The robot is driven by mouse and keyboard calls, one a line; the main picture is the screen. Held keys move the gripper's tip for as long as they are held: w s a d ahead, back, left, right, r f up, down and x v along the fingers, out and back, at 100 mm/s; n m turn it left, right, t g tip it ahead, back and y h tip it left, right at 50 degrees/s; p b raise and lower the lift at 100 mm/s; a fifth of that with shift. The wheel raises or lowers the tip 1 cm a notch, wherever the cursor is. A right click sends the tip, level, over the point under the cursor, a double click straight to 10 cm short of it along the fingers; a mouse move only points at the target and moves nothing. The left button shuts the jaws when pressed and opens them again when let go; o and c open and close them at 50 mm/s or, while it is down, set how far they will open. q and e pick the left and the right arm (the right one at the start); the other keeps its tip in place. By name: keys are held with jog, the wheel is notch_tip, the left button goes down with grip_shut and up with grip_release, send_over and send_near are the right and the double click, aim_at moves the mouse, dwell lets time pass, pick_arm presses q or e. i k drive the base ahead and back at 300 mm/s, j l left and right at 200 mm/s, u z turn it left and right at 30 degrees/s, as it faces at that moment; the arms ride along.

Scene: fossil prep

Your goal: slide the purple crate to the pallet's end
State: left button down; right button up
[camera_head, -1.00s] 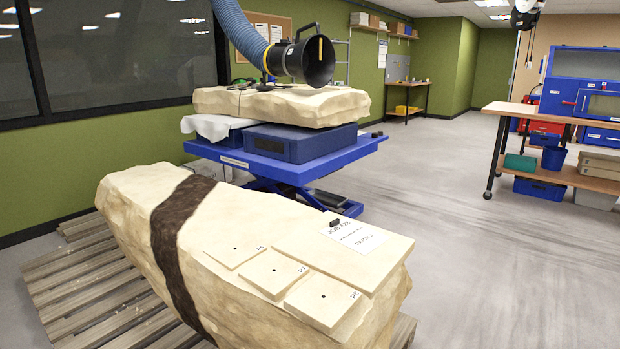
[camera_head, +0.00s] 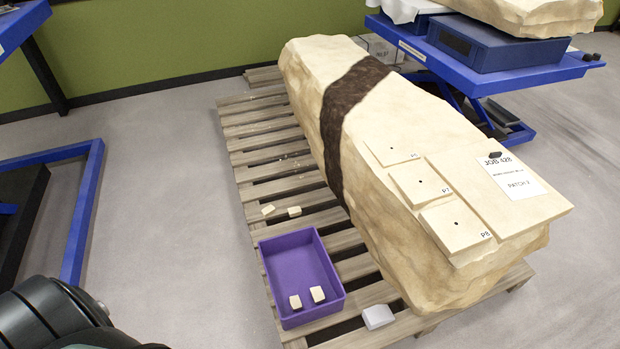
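The purple crate (camera_head: 275,257) is an open, shallow box on the wooden pallet (camera_head: 262,192), on the strip left of the big pale rock. It stands near the pallet's front end. Two small pale blocks (camera_head: 306,299) lie inside it at its near end. The crate touches nothing of mine. Dark rounded parts at the bottom left look like my arm, but no gripper fingers show in the view.
The large rock (camera_head: 410,130) with a dark band fills the pallet's right side. Small chips (camera_head: 294,211) lie on the slats behind the crate. A whitish block (camera_head: 378,316) sits right of its near corner. Grey floor at left is clear up to a blue frame (camera_head: 75,225).

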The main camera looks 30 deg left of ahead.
aim_at(296, 262)
jog(key=u, duration=0.9)
